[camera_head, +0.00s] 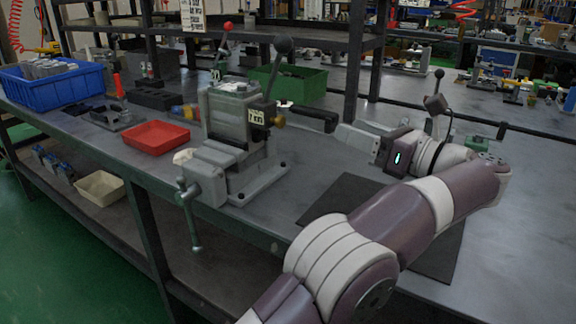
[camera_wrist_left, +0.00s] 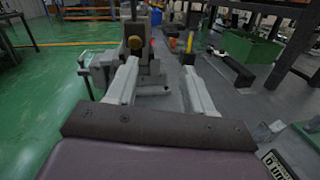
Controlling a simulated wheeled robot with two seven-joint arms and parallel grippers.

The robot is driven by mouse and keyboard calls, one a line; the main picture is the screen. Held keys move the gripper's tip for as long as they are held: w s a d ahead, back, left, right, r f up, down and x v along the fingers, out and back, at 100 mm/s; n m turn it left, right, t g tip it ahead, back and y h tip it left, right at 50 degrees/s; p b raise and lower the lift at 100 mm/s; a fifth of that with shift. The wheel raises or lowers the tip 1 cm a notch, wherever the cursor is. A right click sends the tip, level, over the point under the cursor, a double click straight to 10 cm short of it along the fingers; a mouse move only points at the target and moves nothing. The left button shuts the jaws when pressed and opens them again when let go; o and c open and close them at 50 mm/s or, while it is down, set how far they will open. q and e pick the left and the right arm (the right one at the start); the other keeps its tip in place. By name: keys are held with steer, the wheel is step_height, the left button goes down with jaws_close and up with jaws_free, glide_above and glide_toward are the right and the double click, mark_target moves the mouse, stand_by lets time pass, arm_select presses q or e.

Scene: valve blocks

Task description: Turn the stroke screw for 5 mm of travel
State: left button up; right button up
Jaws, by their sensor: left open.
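The grey valve block (camera_head: 232,118) stands clamped in a vise-like fixture (camera_head: 218,172) on the bench. A brass knob, likely the stroke screw (camera_head: 278,121), sticks out of its right side beside a small pale label (camera_head: 256,117) that seems to read "7 mm". The knob also shows in the left wrist view (camera_wrist_left: 135,43), beyond the tip of the left-hand finger. My left gripper (camera_head: 308,114) is to the right of the block, pointing at it. In the wrist view its two fingers (camera_wrist_left: 160,68) are wide apart with nothing between them. My right gripper is not seen.
A black-knobbed lever (camera_head: 282,46) and a red-knobbed lever (camera_head: 227,27) rise from the fixture. A red tray (camera_head: 156,134), a blue bin (camera_head: 55,82) and a green bin (camera_head: 290,83) are around it. A dark mat (camera_head: 340,190) lies under my arm.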

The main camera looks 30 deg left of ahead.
mark_target(283, 121)
arm_select(q)
steer(key=a+n+g+b, duration=0.1)
steer(key=a, duration=0.3)
steer(key=s+a+n, duration=0.1)
steer(key=a, duration=0.3)
steer(key=s+a+n+g+b, duration=0.1)
steer(key=a, duration=0.3)
steer(key=shift+f+g+b, duration=0.15)
steer(key=shift+g+b, duration=0.15)
steer(key=shift+w+a, duration=0.15)
steer(key=shift+a, duration=0.35)
jaws_close()
